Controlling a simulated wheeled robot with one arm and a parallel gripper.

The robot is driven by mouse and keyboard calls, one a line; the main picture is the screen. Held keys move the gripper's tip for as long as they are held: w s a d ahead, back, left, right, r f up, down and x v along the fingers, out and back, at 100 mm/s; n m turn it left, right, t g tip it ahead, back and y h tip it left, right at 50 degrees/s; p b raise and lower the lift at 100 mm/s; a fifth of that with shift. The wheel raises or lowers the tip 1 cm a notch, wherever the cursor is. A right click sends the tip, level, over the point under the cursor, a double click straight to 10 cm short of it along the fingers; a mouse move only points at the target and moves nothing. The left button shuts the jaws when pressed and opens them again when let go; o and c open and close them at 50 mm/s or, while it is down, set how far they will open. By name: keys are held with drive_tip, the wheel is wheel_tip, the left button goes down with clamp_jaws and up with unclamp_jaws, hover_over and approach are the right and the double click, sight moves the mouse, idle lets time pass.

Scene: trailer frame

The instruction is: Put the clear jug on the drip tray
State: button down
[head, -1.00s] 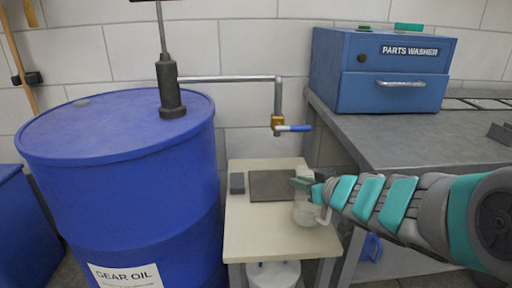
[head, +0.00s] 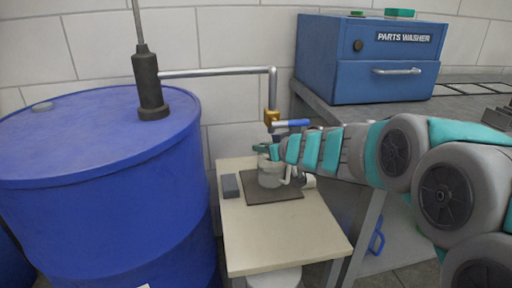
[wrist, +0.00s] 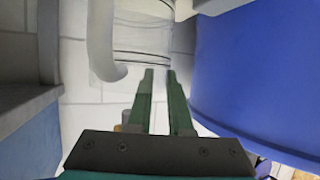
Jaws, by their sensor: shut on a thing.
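The clear jug (head: 268,178) is upright over the dark drip tray (head: 275,197) on the small table. I cannot tell whether its base touches the tray. My gripper (head: 266,152) is shut on the jug near its upper part, reaching in from the right. In the wrist view the jug (wrist: 143,40) is at the top, its handle on the left. The green fingers (wrist: 161,75) there meet its edge, and the jug's far side is hidden.
A pipe with a brass, blue-handled tap (head: 271,118) hangs above the jug. A grey block (head: 230,186) sits left of the tray, and a white object (head: 308,181) right of the jug. The blue drum (head: 100,190) is left. The table's front (head: 285,240) is clear.

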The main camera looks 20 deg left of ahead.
drive_tip(key=shift+w+a+f+b, duration=0.15)
drive_tip(key=shift+a+f+b, duration=0.1)
drive_tip(key=shift+f+b, duration=0.15)
drive_tip(key=c, duration=0.8)
unclamp_jaws()
